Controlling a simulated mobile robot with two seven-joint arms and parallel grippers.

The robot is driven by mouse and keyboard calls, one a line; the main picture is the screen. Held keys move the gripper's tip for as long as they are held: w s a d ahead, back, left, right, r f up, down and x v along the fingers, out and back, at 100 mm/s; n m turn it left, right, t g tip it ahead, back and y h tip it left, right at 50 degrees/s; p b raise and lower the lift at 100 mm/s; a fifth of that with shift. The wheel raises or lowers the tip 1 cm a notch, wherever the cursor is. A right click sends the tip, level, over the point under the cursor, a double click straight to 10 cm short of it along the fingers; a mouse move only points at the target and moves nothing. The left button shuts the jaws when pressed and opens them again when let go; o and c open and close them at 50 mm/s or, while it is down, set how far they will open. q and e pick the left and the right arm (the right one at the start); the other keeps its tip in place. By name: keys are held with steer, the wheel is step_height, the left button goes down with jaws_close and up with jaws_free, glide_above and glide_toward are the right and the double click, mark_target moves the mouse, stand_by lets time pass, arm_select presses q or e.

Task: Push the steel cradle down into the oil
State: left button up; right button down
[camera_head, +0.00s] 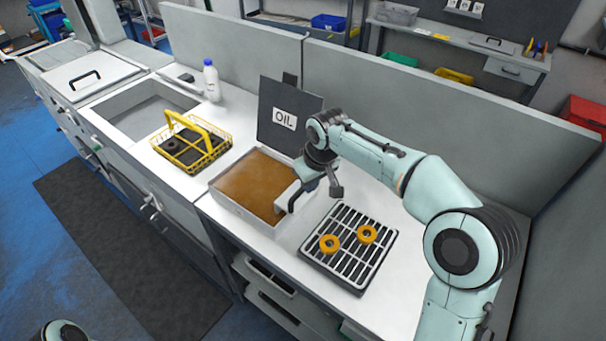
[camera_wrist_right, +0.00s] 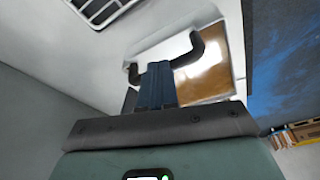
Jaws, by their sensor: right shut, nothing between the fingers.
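The oil bath (camera_head: 252,184) is a white rectangular tank of brown oil in the counter; the oil also shows in the right wrist view (camera_wrist_right: 204,72). In the right wrist view the shut fingers (camera_wrist_right: 157,84) lie across the handle area; contact is unclear. The cradle's lower part is hidden. My left gripper is out of view.
A dark lid marked OIL (camera_head: 290,105) stands open behind the tank. A yellow wire basket (camera_head: 218,150), a sink (camera_head: 140,112) and a white bottle (camera_head: 211,82) are on the left.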

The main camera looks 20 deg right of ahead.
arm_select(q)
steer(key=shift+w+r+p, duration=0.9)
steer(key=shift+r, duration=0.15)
arm_select(e)
steer(key=s+v, duration=0.1)
steer(key=v, duration=1.3)
steer(key=shift+f, duration=0.2)
steer(key=shift+d, duration=0.1)
